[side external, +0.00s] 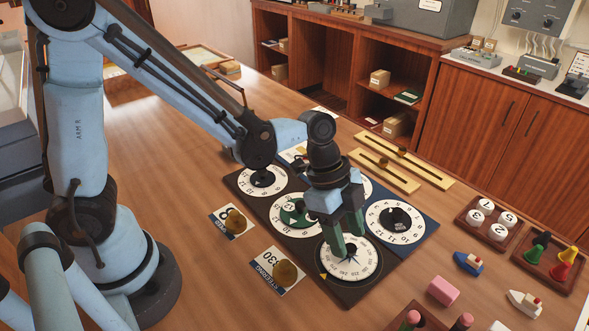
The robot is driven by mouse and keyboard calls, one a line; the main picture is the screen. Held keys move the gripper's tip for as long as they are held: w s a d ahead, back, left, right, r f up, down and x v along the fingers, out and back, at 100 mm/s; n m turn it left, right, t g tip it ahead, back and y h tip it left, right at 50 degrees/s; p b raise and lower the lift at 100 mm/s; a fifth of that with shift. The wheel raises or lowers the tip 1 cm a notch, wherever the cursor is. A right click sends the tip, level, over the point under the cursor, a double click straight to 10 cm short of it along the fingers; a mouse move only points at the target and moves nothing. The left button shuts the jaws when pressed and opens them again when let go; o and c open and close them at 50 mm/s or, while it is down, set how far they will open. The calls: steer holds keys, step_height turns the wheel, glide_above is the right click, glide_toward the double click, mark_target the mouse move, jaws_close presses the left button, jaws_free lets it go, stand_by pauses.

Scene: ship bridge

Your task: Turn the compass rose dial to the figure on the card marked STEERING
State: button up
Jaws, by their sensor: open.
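The compass rose dial (365,270) is a white disc with degree figures and a dark star-shaped centre, on the near corner of a dark panel. A yellow pointer mark (323,276) sits at its left edge. My gripper (347,232) is open, its green-tipped fingers pointing down over the far side of the dial. I cannot tell whether they touch it; they hide part of its figures. The STEERING card (263,279) lies left of the dial; its figure looks like 330. A brass knob-like weight (286,272) rests on it.
Other dials (396,222) share the panel. Another card (222,222) with a brass weight lies to the left. Wooden slider boards (420,160) lie behind.

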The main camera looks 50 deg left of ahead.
steer(key=shift+d+f, duration=0.2)
steer(key=shift+f, duration=0.3)
steer(key=shift+c, duration=0.3)
jaws_close()
steer(key=shift+n, duration=0.3)
steer(key=n+t, duration=0.1)
steer(key=n, duration=0.1)
steer(key=n+t+y, duration=0.1)
steer(key=n, duration=0.2)
steer(key=shift+s+d, duration=0.15)
steer(key=shift+s, duration=0.05)
steer(key=n+y, duration=0.1)
steer(key=n, duration=0.2)
steer(key=n+t+y, duration=0.1)
steer(key=n, duration=0.2)
steer(key=shift+s+d, duration=0.1)
steer(key=shift+d, duration=0.1)
steer(key=shift+t, duration=0.3)
